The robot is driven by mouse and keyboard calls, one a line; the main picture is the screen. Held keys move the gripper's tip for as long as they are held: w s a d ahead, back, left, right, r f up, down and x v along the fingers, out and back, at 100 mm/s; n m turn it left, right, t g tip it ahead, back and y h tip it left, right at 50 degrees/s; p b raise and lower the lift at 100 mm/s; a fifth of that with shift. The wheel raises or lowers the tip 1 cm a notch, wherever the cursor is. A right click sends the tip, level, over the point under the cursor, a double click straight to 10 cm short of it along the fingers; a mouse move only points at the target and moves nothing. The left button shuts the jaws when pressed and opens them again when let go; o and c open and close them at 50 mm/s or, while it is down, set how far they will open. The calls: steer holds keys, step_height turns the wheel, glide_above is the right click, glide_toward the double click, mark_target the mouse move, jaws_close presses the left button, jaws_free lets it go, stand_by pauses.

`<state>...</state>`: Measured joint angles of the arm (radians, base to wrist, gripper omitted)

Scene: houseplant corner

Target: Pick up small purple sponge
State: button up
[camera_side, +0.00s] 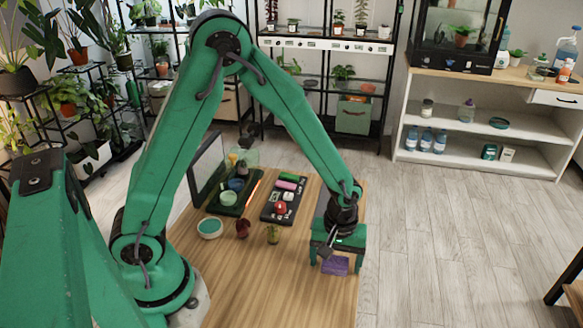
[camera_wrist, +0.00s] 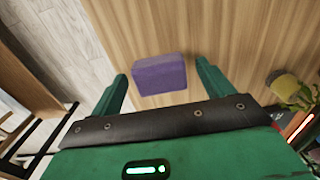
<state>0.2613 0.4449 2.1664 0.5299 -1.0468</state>
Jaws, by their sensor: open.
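The small purple sponge (camera_side: 335,265) lies on the wooden table near its right edge. In the wrist view the sponge (camera_wrist: 159,74) is a purple block on bare wood, just beyond and between the fingertips. My gripper (camera_side: 335,258) is above the table at the sponge. In the wrist view my gripper (camera_wrist: 160,80) is open, with one green finger on each side and a gap to the sponge on both sides. Nothing is held. The exact height above the sponge is hard to tell.
A small potted plant (camera_side: 273,233) and a dark red item (camera_side: 243,228) stand left of my gripper. A black tray (camera_side: 268,214) with several items and a teal bowl (camera_side: 210,228) stand farther left. The table's front (camera_side: 260,290) is clear.

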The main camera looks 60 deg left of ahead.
mark_target(336, 261)
stand_by(0.4)
steer(key=c, duration=1.1)
steer(key=shift+o, duration=0.2)
steer(key=shift+r, duration=0.1)
steer(key=shift+r, duration=0.85)
step_height(336, 261, up, 2)
steer(key=shift+r, duration=0.1)
steer(key=s+d+r, duration=0.7)
steer(key=s+d, duration=0.1)
steer(key=shift+s, duration=0.2)
